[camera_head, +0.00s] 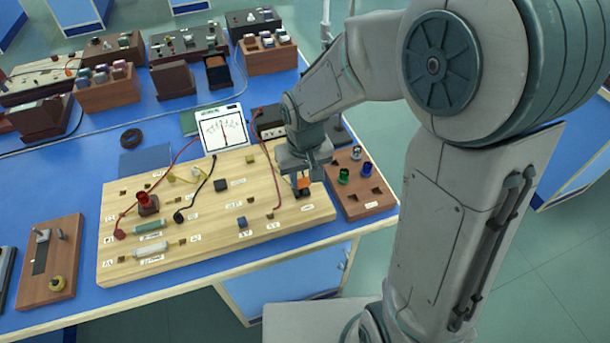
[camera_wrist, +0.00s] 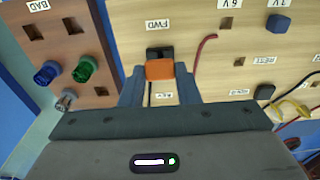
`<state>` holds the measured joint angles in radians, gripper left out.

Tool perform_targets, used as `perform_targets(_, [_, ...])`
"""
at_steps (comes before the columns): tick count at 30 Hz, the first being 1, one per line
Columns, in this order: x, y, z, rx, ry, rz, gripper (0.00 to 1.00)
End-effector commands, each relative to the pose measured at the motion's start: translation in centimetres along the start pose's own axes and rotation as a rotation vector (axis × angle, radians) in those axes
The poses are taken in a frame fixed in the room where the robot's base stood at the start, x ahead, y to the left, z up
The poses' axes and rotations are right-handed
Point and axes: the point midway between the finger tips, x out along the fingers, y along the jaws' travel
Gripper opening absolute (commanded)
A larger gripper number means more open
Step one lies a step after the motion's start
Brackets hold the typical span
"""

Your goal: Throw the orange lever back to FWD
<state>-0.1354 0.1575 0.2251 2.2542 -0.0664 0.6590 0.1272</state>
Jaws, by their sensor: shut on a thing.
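The orange lever (camera_wrist: 159,70) stands on a black switch base (camera_wrist: 160,52) on the light wooden board (camera_head: 245,182). The FWD label (camera_wrist: 158,24) lies beyond the base in the wrist view, and the REV label (camera_wrist: 163,97) lies on the near side. The orange part shows on the REV side of the black base; its exact tilt is hard to tell. My gripper (camera_wrist: 160,80) is shut on the lever, one finger on each side. In the head view the lever (camera_head: 304,183) shows small beneath my gripper (camera_head: 303,186), partly hidden.
A brown block with green and blue pieces (camera_head: 357,185) stands just right of the board. A red lead (camera_wrist: 200,60) runs close beside the lever. A white meter (camera_head: 222,130) stands behind the board. Several wooden holders fill the far bench.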

Motion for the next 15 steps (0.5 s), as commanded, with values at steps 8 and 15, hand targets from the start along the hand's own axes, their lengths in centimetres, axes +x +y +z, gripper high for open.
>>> perform_targets(8, [0.02,0.07,0.16,0.001,0.021,0.001,0.06])
perform_targets(15, [0.03,0.05,0.16,0.001,0.021,0.000,0.51])
